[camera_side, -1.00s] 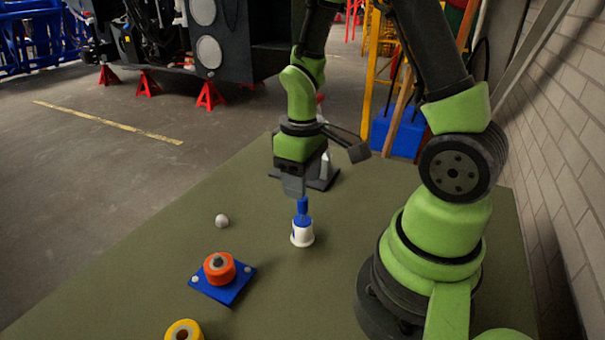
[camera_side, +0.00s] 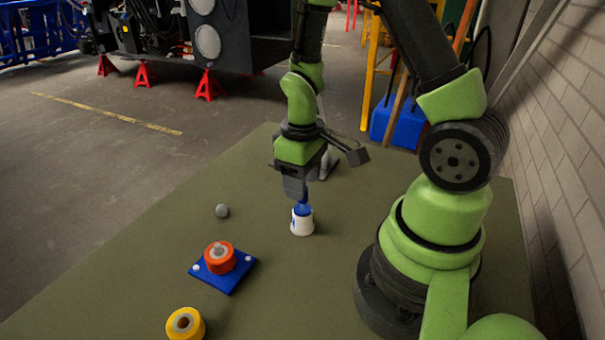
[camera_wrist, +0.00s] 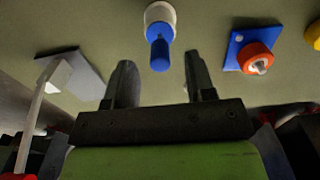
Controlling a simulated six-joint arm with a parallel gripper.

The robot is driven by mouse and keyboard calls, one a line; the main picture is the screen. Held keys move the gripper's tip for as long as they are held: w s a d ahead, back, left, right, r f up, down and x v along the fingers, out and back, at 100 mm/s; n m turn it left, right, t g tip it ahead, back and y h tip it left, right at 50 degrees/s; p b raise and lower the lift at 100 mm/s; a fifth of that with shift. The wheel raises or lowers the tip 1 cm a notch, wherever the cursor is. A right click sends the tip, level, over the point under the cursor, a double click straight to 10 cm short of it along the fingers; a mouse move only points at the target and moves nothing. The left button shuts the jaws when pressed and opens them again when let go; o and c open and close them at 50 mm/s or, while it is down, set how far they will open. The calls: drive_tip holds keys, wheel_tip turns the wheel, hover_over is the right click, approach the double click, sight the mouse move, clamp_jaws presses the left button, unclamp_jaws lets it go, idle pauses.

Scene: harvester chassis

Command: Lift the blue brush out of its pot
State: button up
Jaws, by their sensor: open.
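The blue brush (camera_side: 303,209) stands upright in a white pot (camera_side: 302,226) on the green table. In the wrist view the brush (camera_wrist: 160,54) and the pot rim (camera_wrist: 160,13) show at the top centre. My gripper (camera_side: 298,198) points down at the top of the brush in the side view. In the wrist view its two fingers (camera_wrist: 159,75) are spread apart, and the brush's near end lies between and slightly beyond their tips. No contact shows. The lower part of the brush is hidden inside the pot.
A blue plate (camera_side: 222,272) carrying an orange roller (camera_side: 220,257) lies left of the pot. A grey-white stand (camera_wrist: 68,75) shows in the wrist view. Table around the pot is clear.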

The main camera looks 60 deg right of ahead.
drive_tip(key=shift+f, duration=1.7)
drive_tip(key=shift+r, duration=0.1)
idle(0.4)
drive_tip(key=c, duration=0.9)
drive_tip(key=shift+r, duration=3.5)
clamp_jaws()
